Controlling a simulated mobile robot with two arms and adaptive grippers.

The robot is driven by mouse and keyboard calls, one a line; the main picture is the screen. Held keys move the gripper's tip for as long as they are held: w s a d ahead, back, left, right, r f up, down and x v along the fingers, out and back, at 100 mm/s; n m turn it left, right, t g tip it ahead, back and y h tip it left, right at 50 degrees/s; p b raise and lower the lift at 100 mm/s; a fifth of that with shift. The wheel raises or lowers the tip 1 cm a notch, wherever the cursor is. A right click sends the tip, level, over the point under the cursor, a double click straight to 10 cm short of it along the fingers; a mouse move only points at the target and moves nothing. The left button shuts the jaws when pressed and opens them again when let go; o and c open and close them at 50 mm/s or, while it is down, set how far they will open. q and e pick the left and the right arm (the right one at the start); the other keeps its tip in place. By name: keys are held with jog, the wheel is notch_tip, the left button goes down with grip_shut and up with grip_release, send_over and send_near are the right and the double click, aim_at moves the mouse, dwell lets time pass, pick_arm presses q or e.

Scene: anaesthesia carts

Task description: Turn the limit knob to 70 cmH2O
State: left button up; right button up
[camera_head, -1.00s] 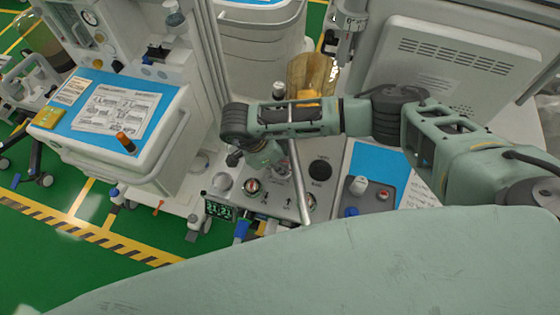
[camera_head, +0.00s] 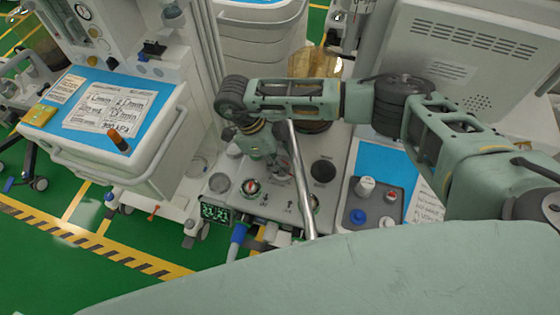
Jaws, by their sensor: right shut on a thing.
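The grey control panel (camera_head: 228,184) of an anaesthesia machine lies below my right arm. My right gripper (camera_head: 281,172) points down at the panel, its fingers shut. What they grip, apparently the limit knob, is hidden by the gripper; neither its scale nor its setting can be read. A round gauge with a red mark (camera_head: 250,187) sits just left of the fingers. A black round port (camera_head: 323,171) is to their right. My left gripper is out of view.
A silver tube (camera_head: 302,180) stands close beside the gripper's right side. A small green-lit display (camera_head: 215,213) is at the panel's front left. A grey tray with a white jar (camera_head: 365,187) and a blue knob (camera_head: 357,216) stands to the right. A second cart (camera_head: 105,110) is left.

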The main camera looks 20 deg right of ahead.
jog(key=shift+s+f, duration=0.15)
jog(key=shift+s, duration=0.05)
jog(key=o, duration=1.1)
jog(key=shift+a, duration=0.1)
jog(key=shift+c, duration=0.2)
jog(key=shift+w+r, duration=0.15)
jog(key=shift+r, duration=0.1)
jog(key=v, duration=0.7)
